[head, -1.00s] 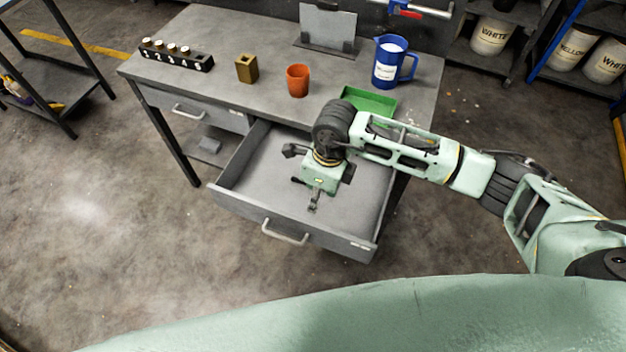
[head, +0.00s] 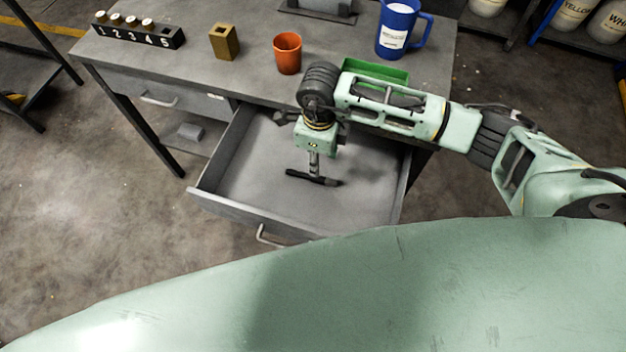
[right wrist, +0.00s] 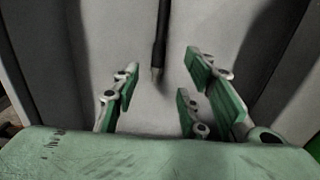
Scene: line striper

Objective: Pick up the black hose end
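The black hose end (head: 314,178) lies in the open grey drawer (head: 240,185), stretched from left to right in the head view. In the right wrist view, the black hose end (right wrist: 161,40) comes down from the top edge as a dark rod with a greyish tip. My right gripper (head: 315,172) is over the drawer and points down at the hose end. In the right wrist view, the right gripper (right wrist: 158,78) has its fingers wide apart, with the tip of the rod showing in the gap between them. It holds nothing. My left gripper is not in view.
On the grey workbench (head: 190,70) above the drawer stand a numbered rack (head: 140,33), a brass block (head: 224,43), an orange cup (head: 288,54), a blue jug (head: 398,30) and a green tray (head: 376,68). The drawer walls surround the hose end; bare drawer floor lies around it.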

